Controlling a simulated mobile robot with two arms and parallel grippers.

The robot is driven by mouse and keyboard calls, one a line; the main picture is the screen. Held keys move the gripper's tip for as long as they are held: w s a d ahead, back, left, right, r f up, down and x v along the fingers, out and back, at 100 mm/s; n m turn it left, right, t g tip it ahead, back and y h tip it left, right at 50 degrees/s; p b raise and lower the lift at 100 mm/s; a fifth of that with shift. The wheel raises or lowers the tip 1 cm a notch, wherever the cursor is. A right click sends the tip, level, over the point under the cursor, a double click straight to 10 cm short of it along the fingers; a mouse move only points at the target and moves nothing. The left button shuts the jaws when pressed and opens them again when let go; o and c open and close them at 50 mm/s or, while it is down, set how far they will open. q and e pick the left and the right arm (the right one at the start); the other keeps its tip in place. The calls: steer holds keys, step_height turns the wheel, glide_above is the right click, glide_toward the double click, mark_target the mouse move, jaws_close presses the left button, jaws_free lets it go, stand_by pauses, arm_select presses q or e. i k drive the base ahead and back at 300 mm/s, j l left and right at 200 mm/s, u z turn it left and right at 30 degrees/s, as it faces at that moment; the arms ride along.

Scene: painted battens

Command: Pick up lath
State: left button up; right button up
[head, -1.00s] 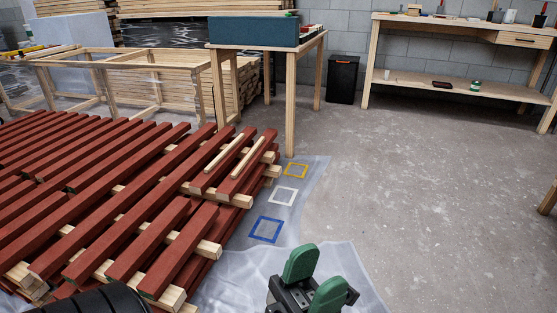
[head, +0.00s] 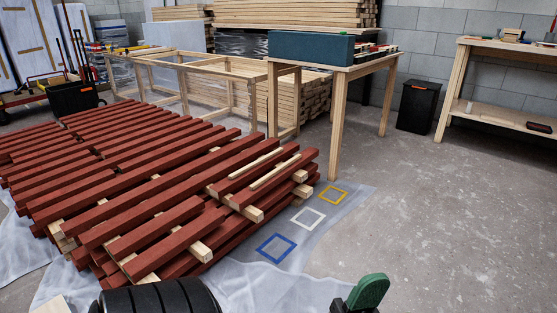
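Two thin pale laths lie side by side on top of the stack of red battens. One lath (head: 256,164) is a little further left and the other lath (head: 275,172) is closer to the stack's right end. My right gripper (head: 367,292) shows only at the bottom edge, as one green finger pad and a bit of dark body. The rest of it is cut off, so its opening is hidden. It is well apart from the laths, nearer to me and to the right. My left gripper is out of view; a black ribbed part of mine shows at the bottom left.
The red battens (head: 150,190) lie on pale cross sticks over plastic sheeting. Blue (head: 276,248), white (head: 308,218) and yellow (head: 333,195) tape squares mark the sheet. A wooden table (head: 350,72) with a teal box (head: 311,48) stands behind. Concrete floor (head: 440,220) on the right is clear.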

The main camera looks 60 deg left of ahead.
mark_target(259, 182)
steer(key=i+j+u, duration=0.2)
steer(key=i+u, duration=0.55)
steer(key=u, duration=0.15)
steer(key=i+u, duration=0.45)
steer(key=i+l+u, duration=0.25)
steer(key=u, duration=0.2)
steer(key=i+j+u, duration=0.15)
steer(key=i+u, duration=0.6)
steer(key=i, duration=0.15)
steer(key=i+u, duration=0.4)
steer(key=i, duration=0.3)
